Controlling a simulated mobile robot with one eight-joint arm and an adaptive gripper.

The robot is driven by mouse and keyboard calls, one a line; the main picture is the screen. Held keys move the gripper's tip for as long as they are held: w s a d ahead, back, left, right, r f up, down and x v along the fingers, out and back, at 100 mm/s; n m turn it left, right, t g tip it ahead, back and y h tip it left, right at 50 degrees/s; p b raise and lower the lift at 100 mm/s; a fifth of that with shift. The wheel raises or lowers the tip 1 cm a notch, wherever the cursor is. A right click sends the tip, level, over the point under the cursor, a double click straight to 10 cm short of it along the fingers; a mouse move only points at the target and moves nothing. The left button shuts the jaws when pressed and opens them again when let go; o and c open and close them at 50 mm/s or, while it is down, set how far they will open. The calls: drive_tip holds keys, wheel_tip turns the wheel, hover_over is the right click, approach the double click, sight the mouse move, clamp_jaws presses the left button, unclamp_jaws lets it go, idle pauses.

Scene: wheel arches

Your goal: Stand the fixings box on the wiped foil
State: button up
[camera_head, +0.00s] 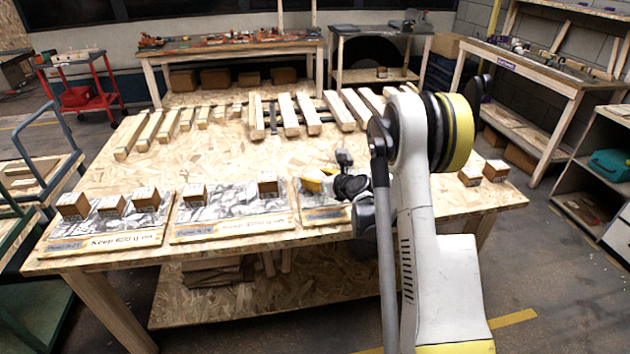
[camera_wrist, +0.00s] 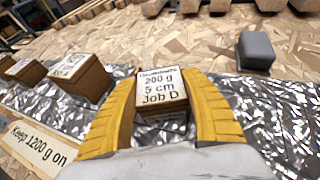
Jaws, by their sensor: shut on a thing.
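In the wrist view, the yellow fingers of my gripper (camera_wrist: 160,110) are shut on a small brown cardboard box (camera_wrist: 162,90). Its white top label has a hard-to-read first line, then "200 g", "5 cm" and "Job D". Crumpled silver foil (camera_wrist: 270,105) lies under and around the held box; I cannot tell whether the box touches it. In the head view, my gripper (camera_head: 335,186) is over the right-hand foil panel (camera_head: 318,214), and my arm hides part of that panel and the box.
A grey block (camera_wrist: 256,50) stands beyond the foil. A labelled box (camera_wrist: 80,74) stands to the left in the wrist view. The middle panel (camera_head: 230,222) and left panel (camera_head: 100,235) bear boxes. Two boxes (camera_head: 482,174) stand at the table's right. Wooden bars (camera_head: 288,115) line the back.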

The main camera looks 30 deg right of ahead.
drive_tip(key=o, duration=1.3)
